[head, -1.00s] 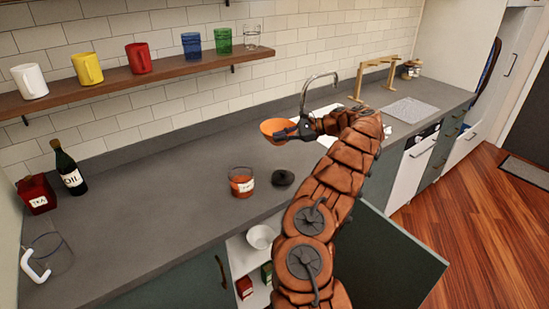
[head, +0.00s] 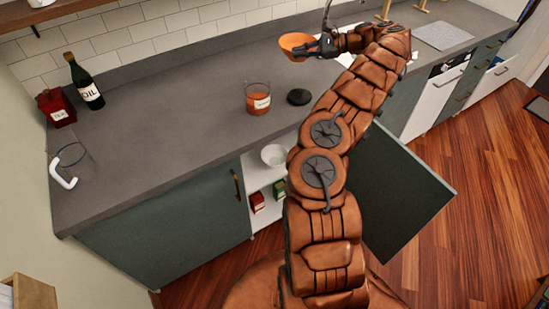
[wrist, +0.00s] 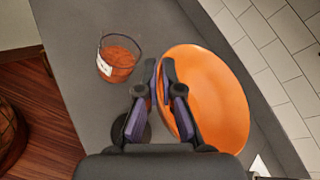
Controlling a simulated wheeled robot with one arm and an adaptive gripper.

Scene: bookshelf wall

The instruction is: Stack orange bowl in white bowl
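The orange bowl (head: 292,44) is held in the air above the counter, near the back. My gripper (head: 318,44) is shut on its rim, at the bowl's right side in the head view. In the wrist view the orange bowl (wrist: 215,95) fills the right half, and my gripper's fingers (wrist: 160,80) pinch its near left edge. The white bowl (head: 274,155) sits upright on the upper shelf of the open cabinet below the counter, with its inside looking empty. My gripper is well above and behind it. The white bowl is not seen in the wrist view.
A labelled glass jar (head: 257,98) and a dark lid (head: 298,97) stand on the counter above the cabinet. The open cabinet door (head: 405,195) juts out to the right. Red and green boxes are on the lower shelf. An oil bottle (head: 86,85) stands far left.

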